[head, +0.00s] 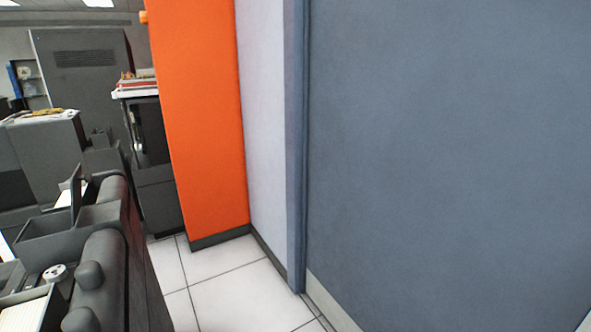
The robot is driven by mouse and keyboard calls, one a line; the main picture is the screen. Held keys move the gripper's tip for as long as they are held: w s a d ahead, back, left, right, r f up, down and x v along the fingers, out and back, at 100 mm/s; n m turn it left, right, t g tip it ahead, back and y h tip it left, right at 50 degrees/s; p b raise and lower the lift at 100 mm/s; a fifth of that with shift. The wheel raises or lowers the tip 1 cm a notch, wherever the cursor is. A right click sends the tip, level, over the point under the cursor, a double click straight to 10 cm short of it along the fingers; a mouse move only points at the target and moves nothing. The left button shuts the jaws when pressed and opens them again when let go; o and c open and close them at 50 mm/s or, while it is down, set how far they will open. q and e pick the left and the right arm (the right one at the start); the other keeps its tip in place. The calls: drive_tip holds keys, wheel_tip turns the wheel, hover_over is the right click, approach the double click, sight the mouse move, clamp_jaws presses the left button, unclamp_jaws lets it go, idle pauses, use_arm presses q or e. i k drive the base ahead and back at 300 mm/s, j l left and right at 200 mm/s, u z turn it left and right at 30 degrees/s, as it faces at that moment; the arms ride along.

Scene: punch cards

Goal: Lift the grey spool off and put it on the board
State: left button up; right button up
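I make out no grey spool for certain in the head view, and no board that I can identify. A small pale round piece (56,272) sits on the dark machine at the lower left; I cannot tell whether it is a spool. Neither of my grippers shows in the head view.
A dark machine (108,262) with rounded covers and pale cards (28,312) fills the lower left. Grey cabinets (80,80) stand behind it. An orange column (198,115) and a large blue-grey wall panel (450,140) bound the right. White floor tiles (235,285) between are clear.

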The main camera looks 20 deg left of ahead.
sight(61, 275)
drive_tip(key=i+u, duration=0.25)
drive_tip(key=u, duration=0.2)
drive_tip(key=i+l+u, duration=0.2)
drive_tip(key=u, duration=0.25)
drive_tip(key=i+l+u, duration=0.2)
drive_tip(key=u, duration=0.25)
drive_tip(key=i+l+u, duration=0.2)
drive_tip(key=u, duration=0.25)
drive_tip(key=l+u, duration=0.45)
drive_tip(key=i, duration=0.05)
